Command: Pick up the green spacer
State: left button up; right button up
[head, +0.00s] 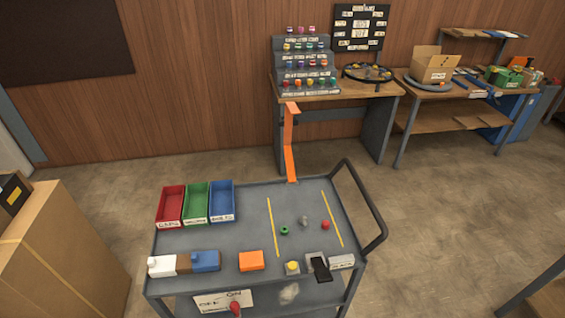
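The green spacer (284,230) is a small ring-like piece. It lies on the grey top of the cart (240,235), just right of the left yellow line (273,226). A grey piece (305,221) and a red piece (325,225) lie to its right, apart from it, between the two yellow lines. Neither of my grippers shows in the head view, and nothing touches the spacer.
Red (169,224), green (194,220) and blue (221,217) labelled bins stand at the cart's back left. Several blocks, including an orange one (251,261), line the front edge. A dark handle (374,210) rises at right. An orange upright (290,150) stands behind.

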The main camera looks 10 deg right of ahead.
aim_at(284, 231)
jog(key=l, duration=0.45)
jog(key=i+l+u, duration=0.1)
jog(key=i+l, duration=0.15)
jog(key=i, duration=0.2)
jog(key=i+j, duration=0.2)
jog(key=i+j+z, duration=0.55)
jog(key=j, duration=0.2)
jog(key=k, duration=0.1)
